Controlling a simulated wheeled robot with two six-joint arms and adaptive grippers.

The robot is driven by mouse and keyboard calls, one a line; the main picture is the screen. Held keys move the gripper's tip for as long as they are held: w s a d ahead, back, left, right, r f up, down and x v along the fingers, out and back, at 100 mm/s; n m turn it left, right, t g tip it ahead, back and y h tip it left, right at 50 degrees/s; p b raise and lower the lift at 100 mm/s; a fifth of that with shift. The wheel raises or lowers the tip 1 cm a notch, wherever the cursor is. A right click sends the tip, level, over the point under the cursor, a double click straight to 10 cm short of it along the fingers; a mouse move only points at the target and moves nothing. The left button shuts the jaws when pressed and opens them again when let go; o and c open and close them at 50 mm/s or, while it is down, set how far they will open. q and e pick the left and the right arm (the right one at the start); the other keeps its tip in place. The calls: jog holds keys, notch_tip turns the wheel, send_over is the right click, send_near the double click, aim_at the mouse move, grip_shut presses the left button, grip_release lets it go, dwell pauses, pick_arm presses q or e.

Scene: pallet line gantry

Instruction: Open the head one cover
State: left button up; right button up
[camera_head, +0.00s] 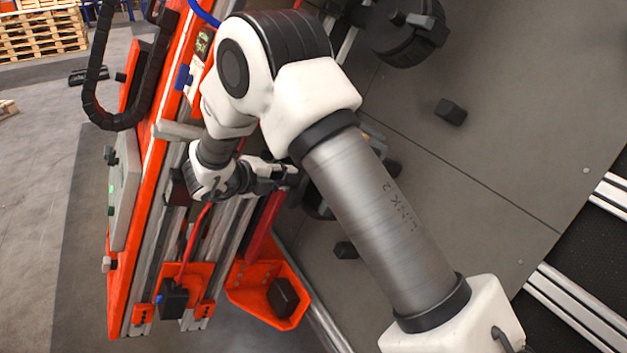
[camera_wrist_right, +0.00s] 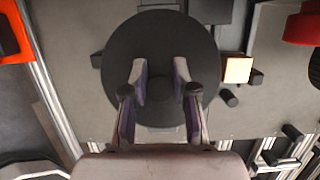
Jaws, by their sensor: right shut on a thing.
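My right gripper (camera_head: 290,177) reaches in beside the red gantry, partly hidden behind my arm's link. In the right wrist view the right gripper (camera_wrist_right: 160,80) has its two fingers on either side of a small round knob (camera_wrist_right: 160,89) in the middle of a dark round cover (camera_wrist_right: 160,38). It is shut on that knob. The cover lies face-on to the wrist camera, and its lower part is hidden by the fingers. I cannot tell whether the cover is loose or seated. My left gripper is not in view.
A second dark round head (camera_head: 395,38) with a bar across it is at the top. A small black block (camera_head: 450,112) sits on the grey panel (camera_head: 500,150). The orange gantry frame (camera_head: 125,270) stands at the left. A pallet (camera_head: 40,35) is far back left.

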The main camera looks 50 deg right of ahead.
jog(key=shift+w+r, duration=0.1)
jog(key=shift+w+a+r+p, duration=0.1)
jog(key=shift+w+p, duration=0.2)
jog(key=shift+w, duration=0.25)
jog(key=shift+w+a+r+p, duration=0.1)
jog(key=shift+w+p, duration=0.2)
jog(key=shift+w, duration=0.2)
jog(key=o, duration=0.8)
